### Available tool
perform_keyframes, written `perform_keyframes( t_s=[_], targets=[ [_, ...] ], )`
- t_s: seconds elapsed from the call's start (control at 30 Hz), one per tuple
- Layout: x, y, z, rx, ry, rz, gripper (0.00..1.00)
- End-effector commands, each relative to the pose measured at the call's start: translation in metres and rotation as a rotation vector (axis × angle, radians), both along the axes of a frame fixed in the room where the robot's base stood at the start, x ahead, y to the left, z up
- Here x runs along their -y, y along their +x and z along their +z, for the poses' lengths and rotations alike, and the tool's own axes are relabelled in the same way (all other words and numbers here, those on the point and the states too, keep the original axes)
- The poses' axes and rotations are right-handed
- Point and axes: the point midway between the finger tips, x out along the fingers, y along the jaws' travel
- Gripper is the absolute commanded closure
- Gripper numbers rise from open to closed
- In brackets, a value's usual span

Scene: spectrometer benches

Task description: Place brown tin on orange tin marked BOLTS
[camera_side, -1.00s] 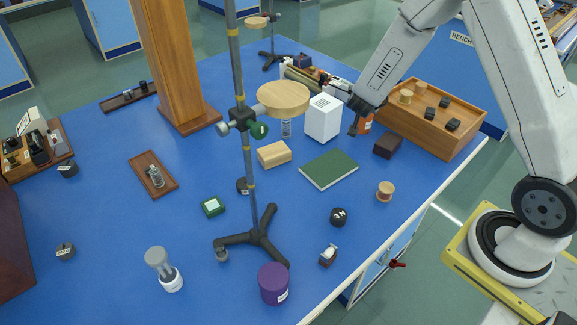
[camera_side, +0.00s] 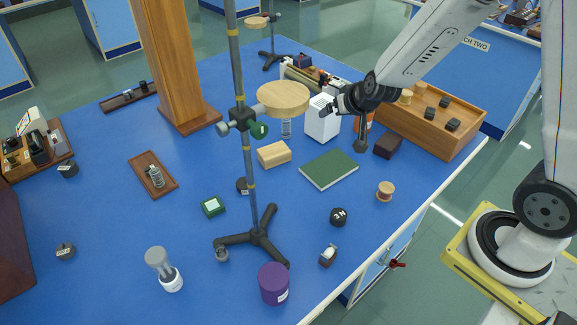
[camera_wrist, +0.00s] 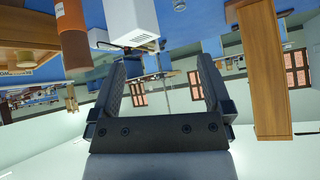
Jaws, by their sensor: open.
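The orange tin (camera_side: 370,121) shows partly behind my arm in the side view, right of the white box. In the wrist view, which is upside down, the orange tin (camera_wrist: 70,17) is at the top left with part of a pale label; its wording is unreadable. The brown tin (camera_wrist: 77,52) meets the orange tin's upper end there, appearing to sit upright on top of it. My arm hides the brown tin in the side view. My gripper (camera_side: 326,107) points left above the white box. In the wrist view my gripper (camera_wrist: 159,75) is open, with nothing between its fingers.
The white box (camera_side: 322,120) stands close below my gripper. A wooden tray (camera_side: 440,130) with small items and a dark brown block (camera_side: 388,145) are to the right. A stand's round wooden plate (camera_side: 283,98) rises to the left. A green book (camera_side: 329,169) lies in front.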

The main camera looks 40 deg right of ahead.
Motion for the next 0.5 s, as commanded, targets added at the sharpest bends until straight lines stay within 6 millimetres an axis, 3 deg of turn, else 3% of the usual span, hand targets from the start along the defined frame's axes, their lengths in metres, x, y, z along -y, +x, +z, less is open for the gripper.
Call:
perform_keyframes(
  t_s=[0.2, 0.4, 0.5],
  targets=[
    [-0.045, -0.067, 0.003, -0.23, 0.041, 0.239, 0.0],
    [-0.058, -0.125, 0.002, -0.422, 0.016, 0.368, 0.0],
    [-0.059, -0.142, 0.002, -0.481, 0.0, 0.398, 0.0]
  ],
)
